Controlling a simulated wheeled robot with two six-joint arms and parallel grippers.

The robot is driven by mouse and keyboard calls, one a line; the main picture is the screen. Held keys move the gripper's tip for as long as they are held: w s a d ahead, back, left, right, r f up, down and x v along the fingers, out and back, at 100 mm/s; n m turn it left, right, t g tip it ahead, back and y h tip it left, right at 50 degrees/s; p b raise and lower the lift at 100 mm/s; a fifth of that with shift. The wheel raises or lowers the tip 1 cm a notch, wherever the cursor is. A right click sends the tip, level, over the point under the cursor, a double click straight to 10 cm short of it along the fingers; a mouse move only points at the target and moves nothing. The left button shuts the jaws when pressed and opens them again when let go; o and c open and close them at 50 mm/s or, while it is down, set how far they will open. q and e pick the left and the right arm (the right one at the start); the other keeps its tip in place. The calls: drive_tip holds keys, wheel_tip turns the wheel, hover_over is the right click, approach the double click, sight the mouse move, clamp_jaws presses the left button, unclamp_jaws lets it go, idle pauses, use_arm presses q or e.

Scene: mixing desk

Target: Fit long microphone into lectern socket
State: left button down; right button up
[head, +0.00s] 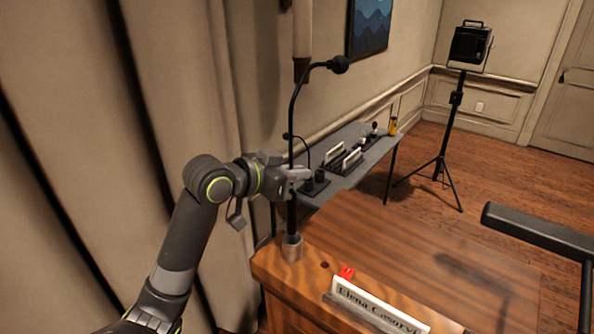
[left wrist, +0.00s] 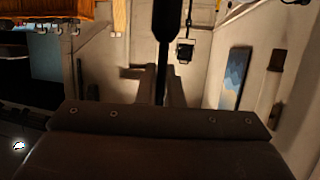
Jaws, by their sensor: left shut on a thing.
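The long microphone (head: 293,120) is a black gooseneck with a dark head curving to the right at its top. It stands about upright in my left gripper (head: 297,175), which is shut on its stem. In the left wrist view the dark stem (left wrist: 165,60) runs up from between the fingers. The socket (head: 292,247) is a short metal cylinder at the lectern's (head: 400,255) near left corner. The thicker lower end of the stem is right at its mouth; I cannot tell whether it is inside or just above. My right gripper is out of view.
A grey side table (head: 345,180) with several small devices stands behind. A curtain (head: 150,100) hangs at left; a dark bar (head: 540,235) is at right.

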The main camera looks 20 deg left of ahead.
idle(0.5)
use_arm(q)
drive_tip(key=shift+f, duration=0.15)
wheel_tip(320, 180, down, 2)
drive_tip(key=shift+f+b, duration=0.25)
drive_tip(key=shift+b, duration=0.4)
drive_tip(key=shift+f, duration=0.1)
drive_tip(key=shift+f, duration=0.15)
idle(0.6)
